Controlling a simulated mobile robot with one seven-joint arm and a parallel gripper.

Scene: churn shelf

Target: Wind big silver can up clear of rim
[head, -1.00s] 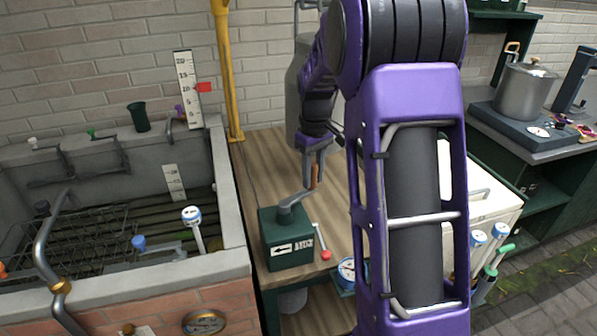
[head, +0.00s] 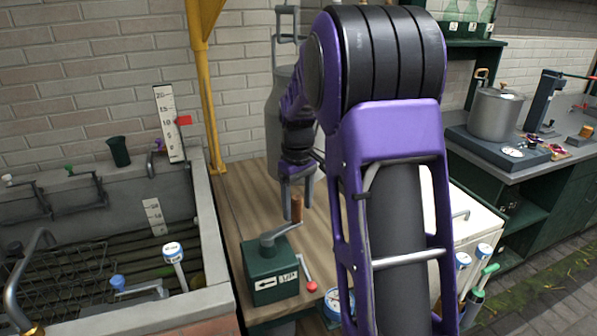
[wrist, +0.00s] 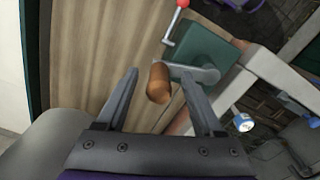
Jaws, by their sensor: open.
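The big silver can (head: 280,118) is upright behind my arm, at the back of the wooden bench. My arm hides much of it, and I cannot tell whether its base touches the bench. A green winch box (head: 272,268) with a white arrow label sits at the bench front; it also shows in the wrist view (wrist: 203,50). Its grey crank (head: 281,233) carries an upright wooden knob (head: 297,208). My gripper (head: 297,207) is open and points down at the knob. In the wrist view the knob (wrist: 158,82) lies between the spread fingers, with gaps beside it.
A red-tipped lever (head: 311,286) is at the winch's right. The stone tank (head: 212,240) is left, with a rack and upright scales (head: 169,122). A yellow post (head: 201,90) stands behind. A white chest (head: 465,210) is right of my arm.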

